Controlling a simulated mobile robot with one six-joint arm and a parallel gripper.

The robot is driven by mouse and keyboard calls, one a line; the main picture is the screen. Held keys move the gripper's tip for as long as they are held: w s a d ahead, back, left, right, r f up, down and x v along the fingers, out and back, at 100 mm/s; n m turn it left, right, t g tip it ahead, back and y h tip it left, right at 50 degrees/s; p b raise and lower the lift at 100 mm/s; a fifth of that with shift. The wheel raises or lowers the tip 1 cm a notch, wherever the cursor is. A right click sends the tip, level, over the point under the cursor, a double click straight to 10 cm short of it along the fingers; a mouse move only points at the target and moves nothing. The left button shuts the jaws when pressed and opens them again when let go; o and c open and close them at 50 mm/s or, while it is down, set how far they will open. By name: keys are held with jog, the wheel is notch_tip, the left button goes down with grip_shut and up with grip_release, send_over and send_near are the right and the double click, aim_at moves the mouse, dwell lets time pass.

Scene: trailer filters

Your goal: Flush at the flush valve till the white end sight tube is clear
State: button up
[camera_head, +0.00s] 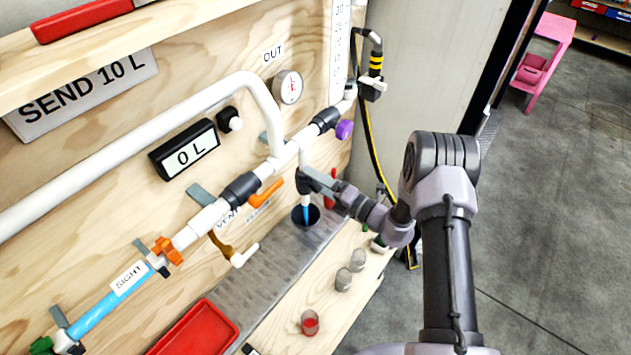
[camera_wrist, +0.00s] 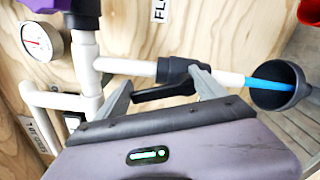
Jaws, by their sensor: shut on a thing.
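My gripper (camera_head: 318,180) is shut on the black lever of the flush valve. The valve's black body (camera_head: 304,184) sits on a white pipe branching down from the manifold. In the wrist view, the lever (camera_wrist: 165,92) lies between my two fingers (camera_wrist: 160,95), beside the valve body (camera_wrist: 180,70). Blue liquid (camera_head: 306,214) shows below the white pipe end and enters a dark funnel-like drain (camera_head: 305,216); the wrist view shows the same blue stream (camera_wrist: 265,83). A sight tube (camera_head: 100,312) labelled SIGHT at lower left is blue inside. The FLUSH label is partly hidden.
An orange lever (camera_head: 266,193) and an orange knob (camera_head: 168,251) sit along the manifold. A gauge (camera_head: 289,87) and a display reading 0 L (camera_head: 186,149) are on the board. A red tray (camera_head: 200,330) and small glass jars (camera_head: 344,279) stand below.

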jog(key=shift+w+d+m, duration=0.2)
jog(key=shift+m, duration=0.8)
jog(key=o, duration=2)
jog(key=shift+o, duration=0.2)
jog(key=p+v, duration=0.2)
jog(key=v, duration=1.5)
jog(key=shift+d, duration=0.2)
jog(key=shift+s+f, duration=0.1)
